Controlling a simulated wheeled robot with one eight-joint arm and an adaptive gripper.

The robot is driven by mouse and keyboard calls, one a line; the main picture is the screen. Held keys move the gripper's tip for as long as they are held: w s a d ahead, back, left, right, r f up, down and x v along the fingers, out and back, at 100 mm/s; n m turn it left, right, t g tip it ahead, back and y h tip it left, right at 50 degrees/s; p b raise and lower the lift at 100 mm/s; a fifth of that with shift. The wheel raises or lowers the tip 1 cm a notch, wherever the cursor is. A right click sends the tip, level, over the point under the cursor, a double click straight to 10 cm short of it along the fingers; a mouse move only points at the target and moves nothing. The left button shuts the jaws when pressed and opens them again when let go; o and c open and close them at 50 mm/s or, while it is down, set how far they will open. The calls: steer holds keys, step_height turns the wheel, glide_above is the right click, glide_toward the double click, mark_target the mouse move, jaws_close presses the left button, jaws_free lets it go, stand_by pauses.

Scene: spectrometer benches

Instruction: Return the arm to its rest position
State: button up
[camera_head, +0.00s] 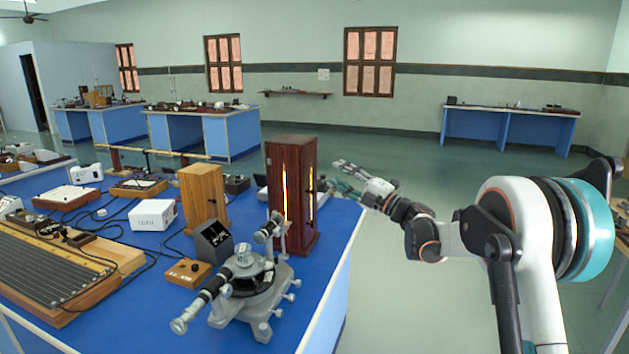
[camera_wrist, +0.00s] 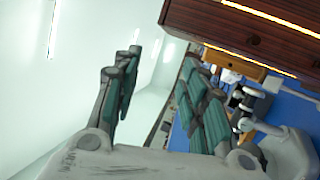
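My arm reaches in from the right side of the head view, and my gripper (camera_head: 343,177) points left toward the tall dark wooden cabinet (camera_head: 308,180). In the wrist view my gripper (camera_wrist: 158,88) has its green-padded fingers spread apart, with nothing between them. It is open and empty. The cabinet's dark wood also shows close by at the top right of the wrist view (camera_wrist: 250,28). In the head view the fingertips are just right of the cabinet; I cannot tell the exact gap.
The blue bench (camera_head: 325,290) holds a grey spectrometer (camera_head: 252,290), a lighter wooden cabinet (camera_head: 203,197), a white box (camera_head: 152,215) and a small black-screened device (camera_head: 213,240). Open floor (camera_head: 400,300) lies right of the bench. Other blue benches stand farther back.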

steer(key=s+d+r+m+t+h, duration=0.2)
steer(key=d+r+m+t+h, duration=0.2)
steer(key=r+m+h, duration=0.15)
steer(key=s+d+r+m+t+h, duration=0.3)
steer(key=d+r+m+h, duration=0.1)
steer(key=r+m, duration=0.25)
steer(key=s+d+f+m+g+h, duration=0.1)
steer(key=s+d+m+h, duration=0.35)
steer(key=s, duration=0.25)
steer(key=s+d+f+m+g+h, duration=0.2)
steer(key=s+d+m+h, duration=0.15)
steer(key=s+m, duration=0.35)
steer(key=s+a+f+m+g, duration=0.1)
steer(key=s+f+g, duration=0.2)
steer(key=s+f, duration=0.4)
steer(key=s+a+f+m+g, duration=0.1)
steer(key=s+f+m+g, duration=0.1)
steer(key=s+f, duration=0.6)
steer(key=s+a+f+m+g, duration=0.2)
steer(key=s+f+g, duration=0.2)
steer(key=s, duration=1.3)
step_height(320, 180, down, 4)
steer(key=shift+s+r+g, duration=0.15)
steer(key=shift+s+g, duration=0.2)
steer(key=shift+g, duration=0.05)
steer(key=shift+o, duration=0.2)
steer(key=shift+y, duration=0.25)
